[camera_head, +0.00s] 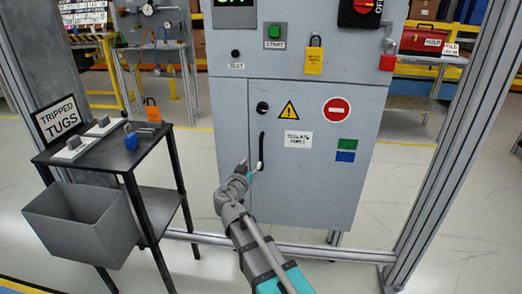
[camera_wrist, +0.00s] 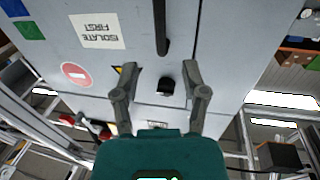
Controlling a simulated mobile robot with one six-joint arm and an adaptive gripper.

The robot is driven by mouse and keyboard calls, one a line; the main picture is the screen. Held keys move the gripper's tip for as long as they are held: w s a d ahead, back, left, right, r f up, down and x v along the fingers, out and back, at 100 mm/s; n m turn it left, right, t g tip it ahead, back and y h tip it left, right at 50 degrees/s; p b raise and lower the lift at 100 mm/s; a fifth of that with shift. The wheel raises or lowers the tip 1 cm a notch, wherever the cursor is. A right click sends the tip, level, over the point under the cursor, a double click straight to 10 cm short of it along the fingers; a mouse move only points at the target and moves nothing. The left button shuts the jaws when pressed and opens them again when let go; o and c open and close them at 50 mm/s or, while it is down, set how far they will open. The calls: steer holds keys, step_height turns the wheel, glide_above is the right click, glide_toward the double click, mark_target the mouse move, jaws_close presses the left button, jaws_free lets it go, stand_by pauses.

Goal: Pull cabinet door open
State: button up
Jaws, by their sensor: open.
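The grey cabinet door (camera_head: 310,190) sits flush and closed in the cabinet front. Its black vertical bar handle (camera_head: 262,146) is near the door's left edge, below a round black knob (camera_head: 262,108). My gripper (camera_head: 251,166) is in front of the lower end of the handle, by the door's left edge. In the wrist view, which is upside down, the two fingers of my gripper (camera_wrist: 161,68) are spread apart and empty. There the handle (camera_wrist: 161,28) lies beyond the fingertips, and the knob (camera_wrist: 166,86) shows between the fingers. I cannot tell whether anything touches.
A black side table (camera_head: 160,195) with a grey bin (camera_head: 85,225) and a "TRIPPED TUGS" sign (camera_head: 60,117) stands to the left. Floor to the right is clear.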

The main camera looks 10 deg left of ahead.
mark_target(260, 150)
steer(key=x, duration=1)
steer(key=shift+w, duration=0.1)
steer(key=shift+d, duration=0.1)
jaws_close()
